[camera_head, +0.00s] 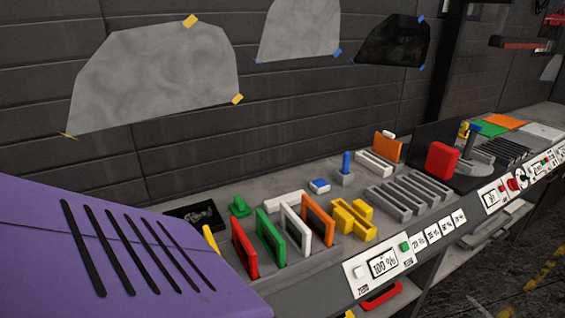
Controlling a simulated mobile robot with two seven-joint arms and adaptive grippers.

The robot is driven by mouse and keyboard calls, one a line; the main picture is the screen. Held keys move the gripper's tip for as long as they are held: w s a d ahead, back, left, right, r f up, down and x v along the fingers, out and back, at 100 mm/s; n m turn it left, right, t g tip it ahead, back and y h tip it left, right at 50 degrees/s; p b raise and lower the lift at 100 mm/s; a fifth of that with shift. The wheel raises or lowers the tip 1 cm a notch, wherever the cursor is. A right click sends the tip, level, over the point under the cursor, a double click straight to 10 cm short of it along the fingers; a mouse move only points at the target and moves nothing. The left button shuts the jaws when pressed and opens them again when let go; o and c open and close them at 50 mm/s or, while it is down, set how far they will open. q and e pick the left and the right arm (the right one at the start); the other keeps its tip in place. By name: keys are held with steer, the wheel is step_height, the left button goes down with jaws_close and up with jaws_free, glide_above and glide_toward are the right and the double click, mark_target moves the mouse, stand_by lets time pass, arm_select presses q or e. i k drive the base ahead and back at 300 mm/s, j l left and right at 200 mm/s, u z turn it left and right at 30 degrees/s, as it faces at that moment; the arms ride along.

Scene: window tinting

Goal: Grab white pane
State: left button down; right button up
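The white pane (295,229) stands upright in a grey rack (318,262) on the workbench. It sits in a row with a red pane (243,247), a green pane (270,238) and an orange pane (318,219). The white pane is between the green and the orange one, close to both. The lower edges of the panes are hidden in the rack. Neither of my grippers is in view, and nothing is touching the white pane.
A purple slotted panel (110,255) fills the lower left. Yellow blocks (353,219) stand right of the rack. An empty slotted grey rack (410,196) and a red block (441,160) lie farther along. A control panel (382,264) lines the bench front.

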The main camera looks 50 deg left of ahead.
mark_target(298, 233)
steer(key=u, duration=1.65)
